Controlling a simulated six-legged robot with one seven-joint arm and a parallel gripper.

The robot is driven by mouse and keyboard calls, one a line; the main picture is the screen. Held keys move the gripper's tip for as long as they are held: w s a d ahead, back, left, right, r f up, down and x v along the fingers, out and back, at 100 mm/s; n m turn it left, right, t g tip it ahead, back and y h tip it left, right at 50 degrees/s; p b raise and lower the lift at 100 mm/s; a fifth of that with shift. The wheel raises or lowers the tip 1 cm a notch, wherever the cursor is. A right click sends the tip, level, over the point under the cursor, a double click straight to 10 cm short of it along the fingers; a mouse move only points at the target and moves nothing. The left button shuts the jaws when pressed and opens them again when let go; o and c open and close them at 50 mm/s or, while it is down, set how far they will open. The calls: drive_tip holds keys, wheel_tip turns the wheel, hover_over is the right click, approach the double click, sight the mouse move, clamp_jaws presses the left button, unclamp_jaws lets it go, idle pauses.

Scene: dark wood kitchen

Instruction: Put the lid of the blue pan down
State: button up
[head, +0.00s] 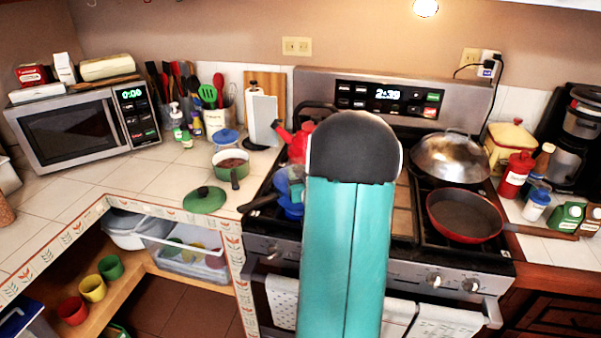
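The blue pan (292,211) sits on the front left burner of the stove, with its dark handle pointing left. My teal and black arm covers its right side. A lighter blue rounded piece (281,181), which looks like the pan's lid, shows tilted just above the pan at the arm's left edge. I cannot tell whether it touches the pan. My gripper is hidden behind my arm, so its fingers and any hold on the lid do not show.
A red kettle (297,142) stands behind the pan. A red frying pan (464,214) and a domed metal wok (449,157) occupy the right burners. Left on the counter are a green pot (230,165) and a green lid (204,199). Tiles farther left are clear.

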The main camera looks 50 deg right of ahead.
drive_tip(key=shift+o, duration=1.1)
drive_tip(key=shift+r, duration=0.2)
drive_tip(key=v, duration=1.2)
drive_tip(key=w+a+r+n+g+y, duration=0.2)
drive_tip(key=w+a+r, duration=0.15)
drive_tip(key=a, duration=0.65)
drive_tip(key=w+a+r+n+g+y, duration=0.1)
drive_tip(key=w+a+r+g+y, duration=0.15)
drive_tip(key=w+a, duration=0.45)
drive_tip(key=s+a+r+n+g+y, duration=0.1)
drive_tip(key=s+a+n+g+y, duration=0.1)
drive_tip(key=s+a, duration=0.5)
drive_tip(key=s+a+r+n+g+y, duration=0.1)
drive_tip(key=s+a+y, duration=0.3)
drive_tip(key=a, duration=1.3)
drive_tip(key=s+n+g, duration=0.1)
drive_tip(key=s, duration=0.2)
drive_tip(key=shift+s+a+r+g, duration=0.2)
drive_tip(key=shift+r+g, duration=0.15)
